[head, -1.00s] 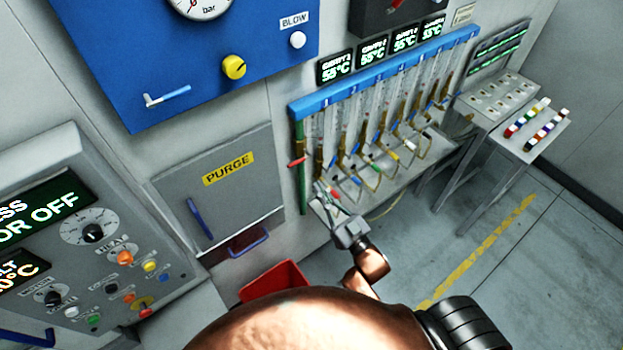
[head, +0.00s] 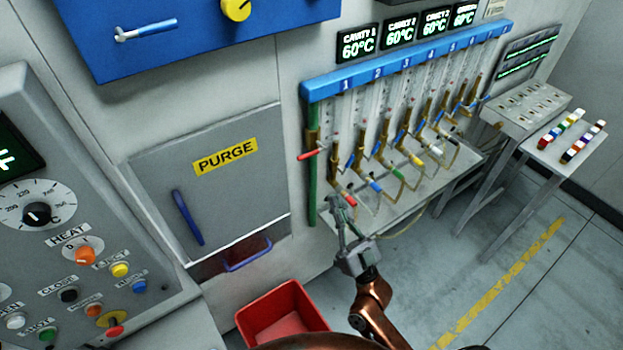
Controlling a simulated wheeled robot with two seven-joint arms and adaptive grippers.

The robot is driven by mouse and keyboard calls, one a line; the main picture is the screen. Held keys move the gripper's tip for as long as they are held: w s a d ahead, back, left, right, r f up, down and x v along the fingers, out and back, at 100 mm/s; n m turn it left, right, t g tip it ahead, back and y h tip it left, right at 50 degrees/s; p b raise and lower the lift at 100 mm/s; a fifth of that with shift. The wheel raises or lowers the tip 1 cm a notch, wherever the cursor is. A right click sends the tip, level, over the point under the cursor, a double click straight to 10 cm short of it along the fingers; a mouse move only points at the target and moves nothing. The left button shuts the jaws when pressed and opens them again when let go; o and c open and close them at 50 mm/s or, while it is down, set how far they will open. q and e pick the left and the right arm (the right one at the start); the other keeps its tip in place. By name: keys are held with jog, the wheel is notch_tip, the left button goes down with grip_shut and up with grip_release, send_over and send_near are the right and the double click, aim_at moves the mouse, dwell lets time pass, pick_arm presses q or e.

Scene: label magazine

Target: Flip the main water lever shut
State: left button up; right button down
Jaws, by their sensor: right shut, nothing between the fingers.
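A red lever handle (head: 309,154), apparently the main water lever, sticks out to the left, nearly level, from a brass fitting on the green pipe (head: 312,187) at the left end of the water manifold (head: 390,65). My right gripper (head: 338,206) is below and to the right of the lever, in front of the manifold's lower left end. Its fingers are shut and empty, pointing up, and appear apart from the lever. My left gripper is not in view.
Numbered tubes with small coloured levers and hoses fill the manifold right of the green pipe, close to my right gripper; a red-tipped one (head: 349,199) is nearest. The grey purge door (head: 215,195) is on the left. A red bin (head: 283,315) stands below.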

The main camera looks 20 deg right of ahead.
aim_at(308, 155)
pick_arm(q)
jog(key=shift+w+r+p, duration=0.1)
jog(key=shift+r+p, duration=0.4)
jog(key=shift+p, duration=0.35)
pick_arm(e)
jog(key=w+a+r, duration=0.2)
jog(key=w+r, duration=0.2)
jog(key=w, duration=0.6)
jog(key=shift+w+a, duration=0.15)
jog(key=shift+w, duration=0.15)
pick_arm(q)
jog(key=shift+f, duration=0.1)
